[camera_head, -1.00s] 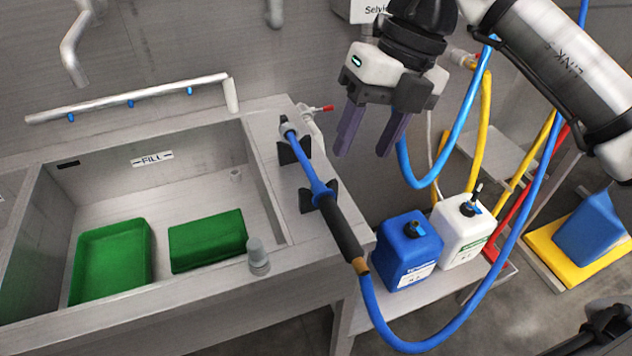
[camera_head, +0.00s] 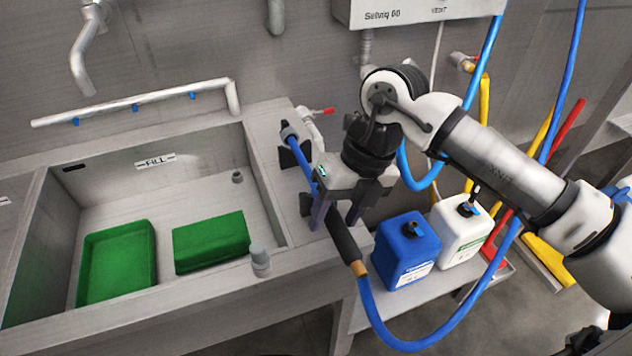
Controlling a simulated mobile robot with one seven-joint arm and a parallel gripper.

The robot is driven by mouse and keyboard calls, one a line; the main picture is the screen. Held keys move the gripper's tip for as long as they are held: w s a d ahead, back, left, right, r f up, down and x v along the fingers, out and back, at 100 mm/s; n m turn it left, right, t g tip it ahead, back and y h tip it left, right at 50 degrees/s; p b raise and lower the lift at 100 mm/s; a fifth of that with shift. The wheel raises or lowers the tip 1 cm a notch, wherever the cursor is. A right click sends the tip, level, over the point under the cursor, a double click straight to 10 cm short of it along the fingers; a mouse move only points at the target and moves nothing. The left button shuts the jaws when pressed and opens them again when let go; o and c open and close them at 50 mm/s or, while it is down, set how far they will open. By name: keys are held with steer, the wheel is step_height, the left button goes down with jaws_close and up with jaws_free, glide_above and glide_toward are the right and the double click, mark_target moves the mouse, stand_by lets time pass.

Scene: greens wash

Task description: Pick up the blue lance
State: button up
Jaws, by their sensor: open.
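The blue lance (camera_head: 302,158) lies along the right ledge of the sink on dark holders. Its black grip (camera_head: 343,238) points toward the front, where a blue hose joins it at a brass-coloured fitting. My gripper (camera_head: 335,222) is open and points down over the lance's middle, close to the start of the black grip. One finger shows left of the lance and one right of it. The gripper body hides part of the lance and much of the near holder. I cannot tell whether the fingers touch the lance.
A blue canister (camera_head: 405,250) and a white canister (camera_head: 462,232) stand on a lower shelf right of the ledge.

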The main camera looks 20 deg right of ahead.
steer(key=c, duration=0.8)
steer(key=shift+o, duration=0.2)
